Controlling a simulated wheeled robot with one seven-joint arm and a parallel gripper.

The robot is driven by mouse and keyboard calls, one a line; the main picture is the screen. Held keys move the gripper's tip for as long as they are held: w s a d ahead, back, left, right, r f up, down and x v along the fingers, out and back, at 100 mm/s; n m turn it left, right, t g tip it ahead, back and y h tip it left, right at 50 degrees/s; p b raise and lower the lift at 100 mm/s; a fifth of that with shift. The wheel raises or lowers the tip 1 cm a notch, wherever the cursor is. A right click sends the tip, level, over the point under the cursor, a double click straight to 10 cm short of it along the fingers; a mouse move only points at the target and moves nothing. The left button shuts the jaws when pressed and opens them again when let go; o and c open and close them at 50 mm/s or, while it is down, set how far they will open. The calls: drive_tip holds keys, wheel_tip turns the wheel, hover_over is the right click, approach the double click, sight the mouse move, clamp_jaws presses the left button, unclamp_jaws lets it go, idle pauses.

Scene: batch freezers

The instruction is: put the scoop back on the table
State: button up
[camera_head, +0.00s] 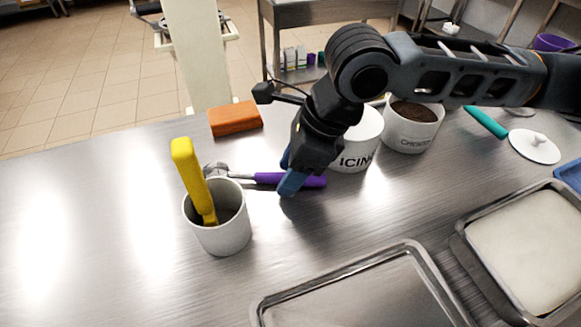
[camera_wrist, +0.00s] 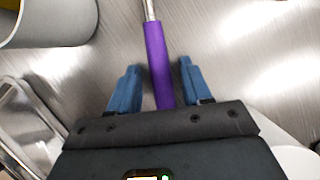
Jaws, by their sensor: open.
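The scoop has a purple handle (camera_head: 268,179) and a metal bowl (camera_head: 217,170). It lies on the metal table (camera_head: 100,215), partly behind a white cup. In the wrist view the purple handle (camera_wrist: 157,62) runs between my two blue fingers, with a gap on each side. My gripper (camera_head: 289,180) is over the handle, low at the table, and hides part of it. It is open, and the fingers (camera_wrist: 157,84) are apart from the handle.
A white cup (camera_head: 222,232) with a yellow-handled tool (camera_head: 190,175) stands left of my gripper. An orange block (camera_head: 235,119) lies behind. White tubs, one marked ICING (camera_head: 357,158), stand right. Metal trays (camera_head: 365,290) lie in front. The left table is clear.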

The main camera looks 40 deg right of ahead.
drive_tip(key=shift+r, duration=0.1)
drive_tip(key=shift+r, duration=0.2)
drive_tip(key=v, duration=1.1)
drive_tip(key=shift+s+d+r, duration=0.15)
drive_tip(key=shift+s+r, duration=0.05)
drive_tip(key=shift+r, duration=0.1)
